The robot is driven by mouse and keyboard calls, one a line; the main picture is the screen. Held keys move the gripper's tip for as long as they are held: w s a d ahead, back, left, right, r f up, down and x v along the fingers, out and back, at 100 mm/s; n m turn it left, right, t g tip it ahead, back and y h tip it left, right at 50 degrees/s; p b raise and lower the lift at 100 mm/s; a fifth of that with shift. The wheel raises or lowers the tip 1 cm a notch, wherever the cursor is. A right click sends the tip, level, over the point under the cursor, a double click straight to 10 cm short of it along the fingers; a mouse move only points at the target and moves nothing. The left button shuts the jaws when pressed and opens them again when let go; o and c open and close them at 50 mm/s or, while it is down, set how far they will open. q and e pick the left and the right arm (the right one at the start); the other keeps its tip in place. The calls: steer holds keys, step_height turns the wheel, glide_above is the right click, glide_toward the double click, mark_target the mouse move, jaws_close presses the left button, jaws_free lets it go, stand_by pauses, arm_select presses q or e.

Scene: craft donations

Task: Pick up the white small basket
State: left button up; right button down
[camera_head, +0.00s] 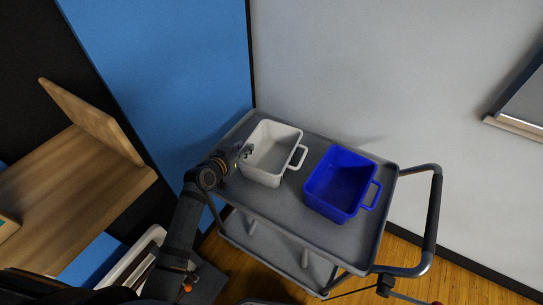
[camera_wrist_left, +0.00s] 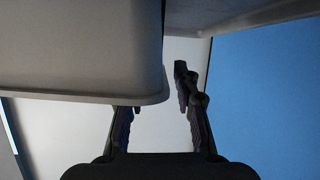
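The white small basket (camera_head: 263,167) stands upright on the left part of the grey cart's top, its visible handle facing right. My left gripper (camera_head: 245,152) is at the basket's left side, at rim height. In the left wrist view the basket's pale wall and rim (camera_wrist_left: 80,70) fill the upper left. My left gripper (camera_wrist_left: 155,90) shows there with its fingers apart; the rim hides the tip of the left finger, and the right finger stands clear of it. I cannot tell whether either finger touches the basket. My right gripper is not clearly visible.
The grey cart (camera_head: 285,212) has a lower shelf and a push handle (camera_head: 433,215) at right. A blue basket (camera_head: 340,185) stands right of the white one, with a narrow gap. Blue and grey walls rise behind. A wooden piece of furniture (camera_head: 70,185) is at left.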

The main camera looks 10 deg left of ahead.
mark_target(247, 145)
arm_select(q)
steer(key=x, duration=0.3)
steer(key=shift+f, duration=0.1)
steer(key=shift+s+a, duration=0.1)
steer(key=shift+s, duration=0.05)
jaws_close()
